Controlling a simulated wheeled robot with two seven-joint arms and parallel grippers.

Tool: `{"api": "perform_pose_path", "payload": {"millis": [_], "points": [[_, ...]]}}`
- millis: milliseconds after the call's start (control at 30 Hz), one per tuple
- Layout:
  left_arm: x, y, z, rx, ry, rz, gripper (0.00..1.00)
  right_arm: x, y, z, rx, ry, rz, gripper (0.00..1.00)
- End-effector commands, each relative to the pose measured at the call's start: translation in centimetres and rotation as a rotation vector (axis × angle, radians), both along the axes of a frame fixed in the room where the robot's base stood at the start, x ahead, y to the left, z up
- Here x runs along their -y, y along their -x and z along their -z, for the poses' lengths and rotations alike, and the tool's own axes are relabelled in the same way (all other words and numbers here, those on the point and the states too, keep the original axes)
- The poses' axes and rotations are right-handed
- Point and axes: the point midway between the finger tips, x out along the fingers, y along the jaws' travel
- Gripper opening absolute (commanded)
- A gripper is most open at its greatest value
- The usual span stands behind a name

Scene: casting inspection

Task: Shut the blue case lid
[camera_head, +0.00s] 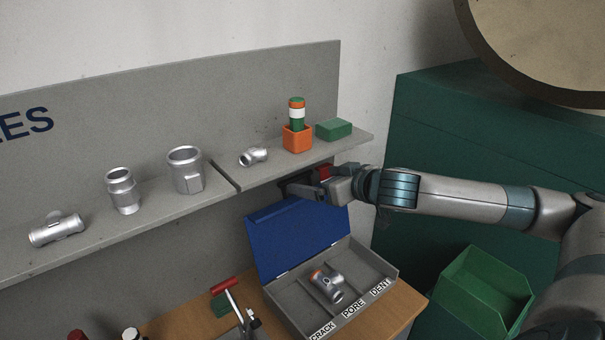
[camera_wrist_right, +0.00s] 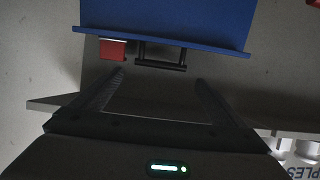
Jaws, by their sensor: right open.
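The blue case lid (camera_head: 290,235) stands open, raised at the back of the grey case (camera_head: 378,258). My right gripper (camera_head: 300,187) is at the lid's upper edge, just below the shelf, and partly covers that edge. In the right wrist view the right gripper (camera_wrist_right: 162,84) is open and empty. The lid (camera_wrist_right: 165,22), its black handle (camera_wrist_right: 160,60) and a red tab (camera_wrist_right: 113,49) lie just beyond the fingertips, with a gap between. My left gripper is not in view.
The shelf (camera_head: 90,243) above holds several metal castings, an orange holder (camera_head: 297,139) and a green block (camera_head: 334,130). A red-handled tool (camera_head: 224,285) is left of the case on the wooden table (camera_head: 180,320). A green bin (camera_head: 482,290) stands at right.

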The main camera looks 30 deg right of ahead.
Motion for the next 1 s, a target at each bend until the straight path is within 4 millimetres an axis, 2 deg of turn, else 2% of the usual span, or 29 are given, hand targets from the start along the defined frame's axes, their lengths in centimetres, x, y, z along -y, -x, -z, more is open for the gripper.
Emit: {"api": "perform_pose_path", "payload": {"millis": [100, 400, 600, 900, 967, 1000], "points": [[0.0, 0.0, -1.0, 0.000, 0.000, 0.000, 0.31, -0.2, -1.6, 0.3, 0.001, -0.004, -0.001, 0.94], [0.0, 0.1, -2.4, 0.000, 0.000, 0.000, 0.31, -0.5, -5.1, 1.9, 0.000, -0.002, 0.000, 0.94], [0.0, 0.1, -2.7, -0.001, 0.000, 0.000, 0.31, -0.6, -6.1, 2.5, 0.000, -0.001, -0.002, 0.94], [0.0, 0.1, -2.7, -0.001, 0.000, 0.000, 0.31, -0.6, -6.2, 2.6, -0.001, 0.001, -0.001, 0.94], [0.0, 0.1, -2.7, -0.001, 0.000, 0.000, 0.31, -0.6, -6.2, 2.6, -0.001, 0.001, -0.001, 0.82], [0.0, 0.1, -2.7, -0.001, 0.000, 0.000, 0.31, -0.6, -6.2, 2.6, -0.001, 0.001, -0.001, 0.72]]}}
